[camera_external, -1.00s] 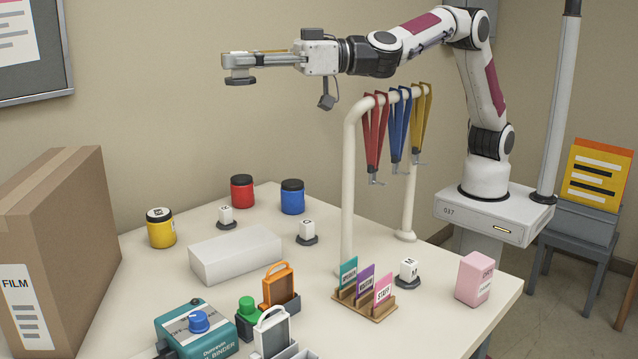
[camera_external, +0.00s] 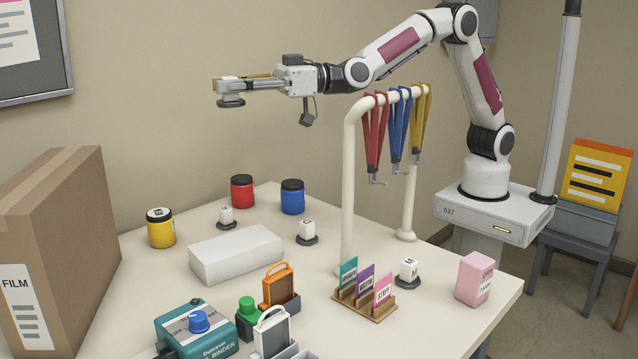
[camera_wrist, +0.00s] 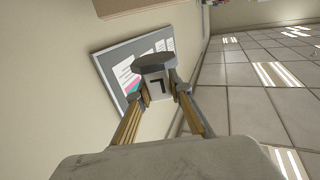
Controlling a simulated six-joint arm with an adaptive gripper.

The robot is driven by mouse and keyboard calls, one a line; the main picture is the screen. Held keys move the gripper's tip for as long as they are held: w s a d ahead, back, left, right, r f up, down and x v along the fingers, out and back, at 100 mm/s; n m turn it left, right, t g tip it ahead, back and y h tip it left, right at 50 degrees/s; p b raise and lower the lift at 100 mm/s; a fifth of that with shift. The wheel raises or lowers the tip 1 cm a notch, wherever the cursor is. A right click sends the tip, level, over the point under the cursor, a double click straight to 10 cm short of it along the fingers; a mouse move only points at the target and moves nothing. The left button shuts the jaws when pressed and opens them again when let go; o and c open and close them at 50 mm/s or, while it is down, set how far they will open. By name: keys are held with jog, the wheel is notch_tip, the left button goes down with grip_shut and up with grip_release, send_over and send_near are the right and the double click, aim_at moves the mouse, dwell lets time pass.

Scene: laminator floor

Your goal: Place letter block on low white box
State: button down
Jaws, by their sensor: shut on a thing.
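My gripper (camera_external: 230,90) is high above the table, stretched out to the left and level. It is shut on a white letter block with a dark round base (camera_external: 231,101). In the wrist view the letter block (camera_wrist: 158,84) sits between the fingertips, with a dark letter on its face and its round dark base at the top of the picture. The low white box (camera_external: 236,257) lies on the table, well below the gripper, with a bare top. Other letter blocks stand on the table: one behind the box (camera_external: 226,216), one right of it (camera_external: 307,231), one farther right (camera_external: 408,271).
Yellow (camera_external: 161,229), red (camera_external: 242,191) and blue (camera_external: 292,197) jars stand around the box. A cream rack with hanging lanyards (camera_external: 350,190) rises to the right. A tall carton (camera_external: 60,250) stands left. A teal binder machine (camera_external: 195,328) and orange tag (camera_external: 279,285) are in front.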

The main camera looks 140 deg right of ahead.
jog(key=s+d+f, duration=0.4)
jog(key=d+f, duration=0.1)
send_over(243, 238)
notch_tip(243, 238, down, 17)
jog(key=shift+f, duration=0.45)
jog(key=shift+f, duration=3.1)
jog(key=shift+f, duration=1.9)
jog(key=shift+f, duration=0.15)
